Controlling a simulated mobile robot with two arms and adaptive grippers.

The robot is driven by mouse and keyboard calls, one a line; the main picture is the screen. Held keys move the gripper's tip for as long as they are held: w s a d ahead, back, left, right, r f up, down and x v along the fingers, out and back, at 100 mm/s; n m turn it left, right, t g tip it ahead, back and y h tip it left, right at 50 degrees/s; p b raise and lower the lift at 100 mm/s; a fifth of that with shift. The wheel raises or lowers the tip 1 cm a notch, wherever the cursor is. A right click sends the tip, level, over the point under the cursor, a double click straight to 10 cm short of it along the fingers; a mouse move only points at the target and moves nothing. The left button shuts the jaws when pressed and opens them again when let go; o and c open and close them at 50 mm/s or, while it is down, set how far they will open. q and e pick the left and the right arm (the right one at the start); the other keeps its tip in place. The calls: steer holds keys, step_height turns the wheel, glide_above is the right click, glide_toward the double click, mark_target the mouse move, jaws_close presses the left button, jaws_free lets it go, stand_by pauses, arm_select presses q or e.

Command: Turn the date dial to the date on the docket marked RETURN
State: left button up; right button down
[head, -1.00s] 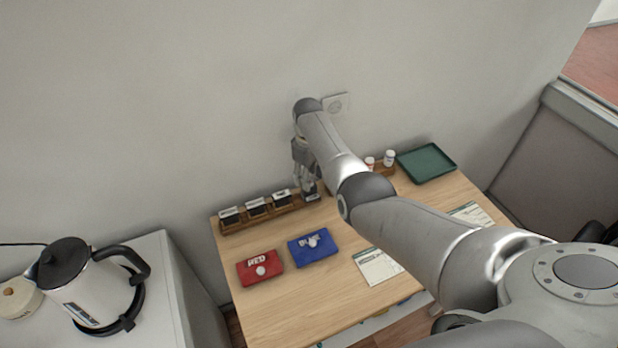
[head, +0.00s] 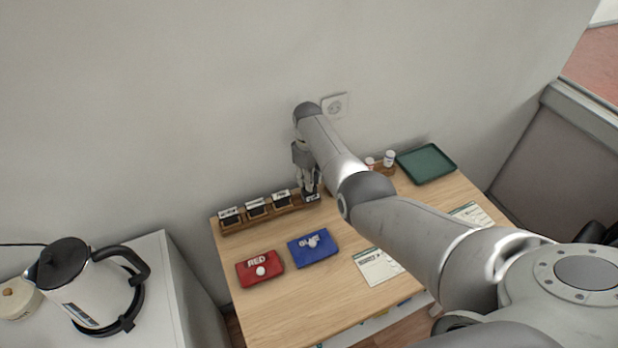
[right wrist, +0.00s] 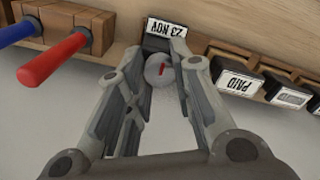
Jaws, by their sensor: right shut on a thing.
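The date dial (right wrist: 158,72) is a round grey knob with a red mark, seen in the right wrist view. Its window (right wrist: 166,28) reads 23 NOV, upside down in that picture. My right gripper (right wrist: 160,60) is shut on the dial, one finger on each side. In the head view the right gripper (head: 309,186) points down at the back of the table, over the dark date stamp (head: 312,197). One docket (head: 378,267) lies at the table's middle and another docket (head: 471,214) farther right, partly behind my arm. Their writing is too small to read. My left gripper is not in view.
Several labelled stamps, one marked PAID (right wrist: 238,82), stand in a wooden rack (head: 237,226) left of the dial. Red (head: 260,268) and blue (head: 314,247) ink pads lie in front. A red handle (right wrist: 53,60) is close beside the gripper. A green tray (head: 427,163) is back right.

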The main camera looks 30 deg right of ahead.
steer(key=m, duration=0.5)
steer(key=shift+m, duration=0.3)
steer(key=m, duration=1.2)
steer(key=shift+m, duration=0.4)
steer(key=m, duration=0.5)
steer(key=c, duration=1.2)
jaws_free()
steer(key=shift+d, duration=0.1)
